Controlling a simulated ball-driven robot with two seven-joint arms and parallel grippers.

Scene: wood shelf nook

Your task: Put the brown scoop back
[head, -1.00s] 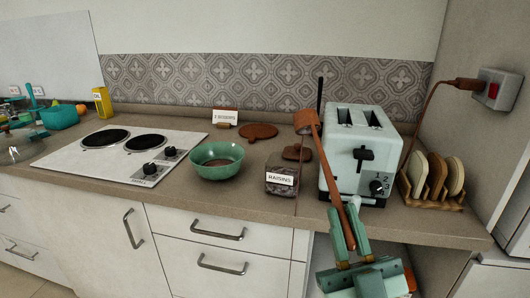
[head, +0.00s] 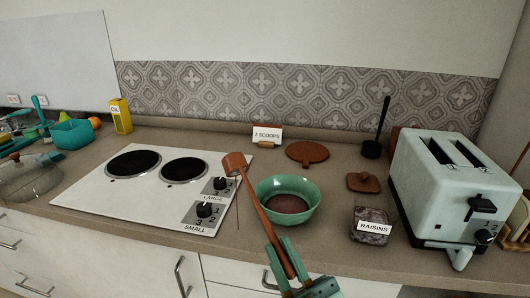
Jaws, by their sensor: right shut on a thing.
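The brown scoop (head: 258,207) has a small cup at the top of a long handle. My right gripper (head: 283,260) is shut on the lower end of the handle, in front of the green bowl. The scoop leans up and to the left, its cup in front of the stove's right edge and left of the bowl. The cup's inside cannot be seen clearly. The green bowl (head: 272,187) stands on the counter with dark brown contents. The raisins container (head: 370,234) stands right of the bowl, dark and labelled. My left gripper is not in view.
A "2 SCOOPS" card (head: 267,134) stands behind the bowl. A round brown lid (head: 307,152), a smaller brown lid (head: 363,182) and a black upright-handled thing (head: 372,149) are nearby. The toaster (head: 447,191) is at right, the stove (head: 150,188) at left.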

